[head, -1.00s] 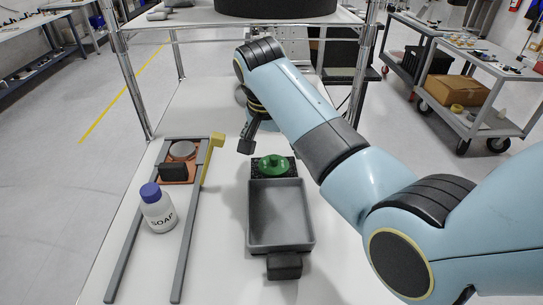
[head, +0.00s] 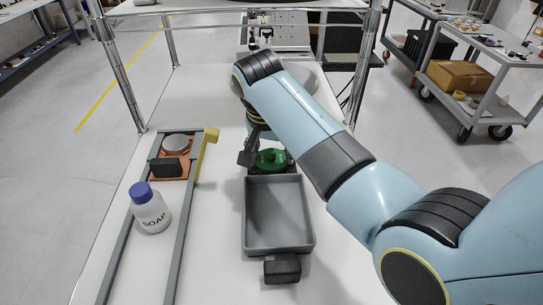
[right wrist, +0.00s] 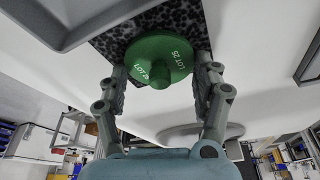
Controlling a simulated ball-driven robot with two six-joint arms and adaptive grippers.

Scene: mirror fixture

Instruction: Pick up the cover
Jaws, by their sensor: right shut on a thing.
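The green round cover (head: 271,158) with a raised knob sits at the dark speckled pad behind the grey tray. In the right wrist view the cover (right wrist: 158,60) shows white lettering, including "LOT 25". My right gripper (right wrist: 160,72) has one finger on each side of the cover and is shut on it. In the head view the right gripper (head: 262,158) is partly hidden by its own arm. The dark speckled pad (right wrist: 190,22) lies behind the cover; I cannot tell whether they touch. My left gripper is not in view.
An empty grey tray (head: 249,217) with a dark handle block (head: 282,269) is just in front of the cover. At left stand a white soap bottle (head: 151,212) with a blue cap and a grey-railed fixture (head: 186,223) with a yellow piece (head: 209,144). White table between them is clear.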

